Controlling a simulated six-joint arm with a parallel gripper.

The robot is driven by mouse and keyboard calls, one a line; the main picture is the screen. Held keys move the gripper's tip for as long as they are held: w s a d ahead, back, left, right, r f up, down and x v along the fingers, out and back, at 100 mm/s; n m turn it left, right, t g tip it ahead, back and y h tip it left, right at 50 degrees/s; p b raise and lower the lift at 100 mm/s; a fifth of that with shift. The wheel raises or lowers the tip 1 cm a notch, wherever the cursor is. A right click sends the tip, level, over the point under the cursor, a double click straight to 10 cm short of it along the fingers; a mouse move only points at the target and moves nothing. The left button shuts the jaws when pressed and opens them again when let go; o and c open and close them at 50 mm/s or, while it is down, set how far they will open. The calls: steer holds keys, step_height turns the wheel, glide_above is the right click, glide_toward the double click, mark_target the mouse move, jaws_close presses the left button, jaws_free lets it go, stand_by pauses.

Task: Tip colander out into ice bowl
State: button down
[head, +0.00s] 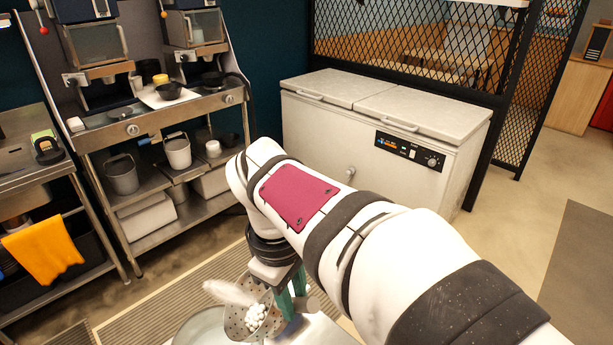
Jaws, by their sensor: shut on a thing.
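The colander (235,326) is at the bottom centre, a small perforated grey bowl with several white round pieces (256,317) inside. My gripper (292,303), with green fingers, is at its right side, shut on it; the exact grip is partly hidden by the fingers and my arm. The colander looks somewhat tilted. A wide pale metallic round shape (190,332), possibly the ice bowl, is cut off by the lower edge, to the left of the colander. Its contents cannot be made out.
A whitish, elongated, translucent shape (229,292) shows at the colander's left; I cannot tell what it is. A steel shelf unit (150,128) with buckets stands at the left back. A white chest freezer (330,130) stands behind my arm. A ribbed mat (135,312) lies on the floor.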

steer(key=shift+s+a+r, duration=0.15)
steer(key=shift+a+r, duration=0.1)
steer(key=shift+a, duration=0.2)
steer(key=s+a+f+t+h, duration=0.1)
steer(key=s+a+t+h, duration=0.1)
steer(key=a+h, duration=0.3)
steer(key=s+a+f+t+h, duration=0.2)
steer(key=s+a+h, duration=0.3)
steer(key=a, duration=0.6)
steer(key=shift+a+t+h, duration=0.3)
steer(key=shift+t+h, duration=0.1)
steer(key=shift+h, duration=0.1)
stand_by(1.0)
